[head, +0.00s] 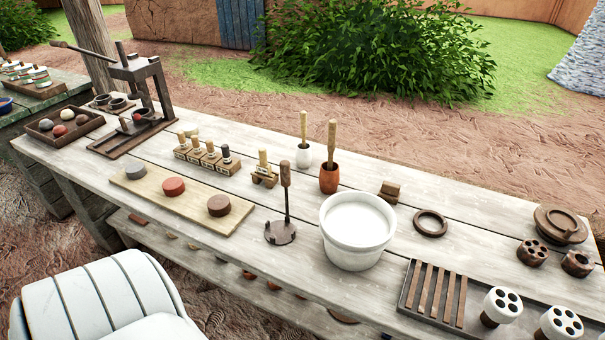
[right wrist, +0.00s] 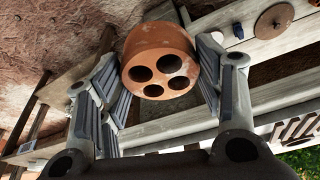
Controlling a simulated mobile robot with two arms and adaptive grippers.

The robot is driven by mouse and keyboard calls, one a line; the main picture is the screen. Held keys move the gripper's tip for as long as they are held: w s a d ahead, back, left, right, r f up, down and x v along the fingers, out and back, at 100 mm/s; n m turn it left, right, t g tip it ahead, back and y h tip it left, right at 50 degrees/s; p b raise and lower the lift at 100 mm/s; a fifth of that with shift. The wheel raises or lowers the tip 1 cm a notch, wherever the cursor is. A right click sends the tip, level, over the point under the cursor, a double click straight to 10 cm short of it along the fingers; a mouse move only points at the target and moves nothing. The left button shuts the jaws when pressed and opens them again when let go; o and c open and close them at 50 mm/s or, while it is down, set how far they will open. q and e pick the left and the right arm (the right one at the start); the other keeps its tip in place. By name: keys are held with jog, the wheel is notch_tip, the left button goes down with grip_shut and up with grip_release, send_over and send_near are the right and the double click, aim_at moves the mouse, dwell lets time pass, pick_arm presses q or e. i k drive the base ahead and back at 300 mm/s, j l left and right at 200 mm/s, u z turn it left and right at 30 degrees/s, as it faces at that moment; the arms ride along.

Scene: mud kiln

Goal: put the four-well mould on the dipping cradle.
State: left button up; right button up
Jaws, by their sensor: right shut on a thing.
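My right gripper (right wrist: 160,85) is shut on a terracotta four-well mould (right wrist: 158,52) in the right wrist view. The mould is a short orange-brown cylinder with dark round wells facing the camera, a finger on each side. Neither the held mould nor my right gripper shows in the head view. What looks like the dipping cradle (head: 281,232), a dark notched disc with an upright wooden handle, stands empty on the table, left of the white bucket (head: 357,255). My left gripper is in neither view.
A board (head: 152,203) with three round pucks lies left of the cradle. Stamps (head: 207,160) and two pestle pots (head: 329,178) stand behind it. A slatted rack (head: 410,292), white moulds (head: 502,306) and brown moulds (head: 531,253) are at right. A lever press (head: 140,75) stands far left.

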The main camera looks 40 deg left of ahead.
aim_at(281, 232)
jog(key=j+z, duration=0.15)
jog(key=j, duration=0.25)
jog(key=k+j+z, duration=0.1)
jog(key=j, duration=0.3)
jog(key=k+j+z, duration=0.15)
jog(key=j, duration=0.25)
jog(key=k+j+z, duration=0.1)
jog(key=j, duration=0.3)
jog(key=k+j+z, duration=0.15)
jog(key=j, duration=0.2)
jog(key=k+j, duration=0.15)
jog(key=j, duration=0.25)
jog(key=k+j, duration=0.15)
jog(key=j, duration=0.25)
jog(key=k+j, duration=0.15)
jog(key=j, duration=0.2)
jog(key=k+j, duration=0.15)
jog(key=j, duration=0.25)
jog(key=k+j, duration=0.15)
jog(key=j, duration=0.25)
jog(key=i+j, duration=0.2)
jog(key=i, duration=0.2)
